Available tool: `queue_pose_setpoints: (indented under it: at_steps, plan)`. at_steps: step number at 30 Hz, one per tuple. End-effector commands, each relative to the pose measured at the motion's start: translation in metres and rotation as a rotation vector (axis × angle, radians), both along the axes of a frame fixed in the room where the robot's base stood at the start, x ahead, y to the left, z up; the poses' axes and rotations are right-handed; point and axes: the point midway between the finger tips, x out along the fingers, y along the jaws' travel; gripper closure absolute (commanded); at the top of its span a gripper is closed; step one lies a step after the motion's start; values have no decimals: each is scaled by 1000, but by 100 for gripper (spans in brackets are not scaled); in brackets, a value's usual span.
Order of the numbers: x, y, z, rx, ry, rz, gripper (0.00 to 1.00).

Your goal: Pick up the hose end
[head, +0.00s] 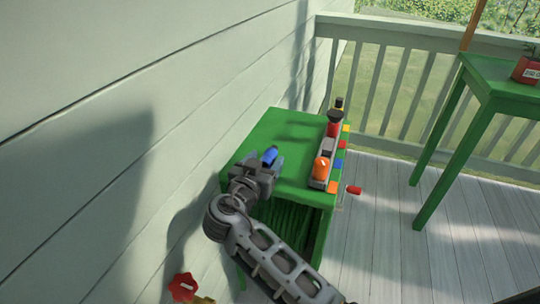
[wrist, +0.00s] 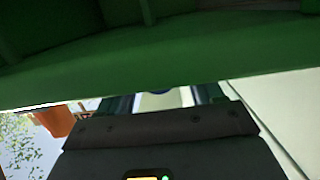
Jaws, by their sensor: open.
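My gripper (head: 266,163) is over the near left part of the green table (head: 285,128), its jaws open. A small blue piece (head: 269,155) shows between the fingertips; I cannot tell whether it touches them. I cannot make out for certain which thing is the hose end. In the wrist view the fingers of my gripper (wrist: 162,100) point up the picture, with a dark bluish bit (wrist: 158,92) between them, mostly hidden by the green edge. A red tap handle (head: 183,287) with a yellowish body is low on the wall at lower left.
A grey strip with an orange piece (head: 320,168), a red piece (head: 334,128) and coloured blocks lines the table's right edge. A small red piece (head: 354,190) shows right of it. The pale wall (head: 90,150) is close on the left. Another green table (head: 500,82) bears a pot (head: 526,71).

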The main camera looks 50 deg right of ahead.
Motion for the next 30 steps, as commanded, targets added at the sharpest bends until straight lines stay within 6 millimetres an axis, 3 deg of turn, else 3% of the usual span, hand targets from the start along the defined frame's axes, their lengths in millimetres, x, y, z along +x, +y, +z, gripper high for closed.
queue_pose_setpoints:
  at_steps: [6,16,30]
  plan:
    - [9,-28,-3,0,-1,-1,34]
    - [11,-33,-5,0,0,0,35]
    - [11,-33,-5,0,0,0,80]
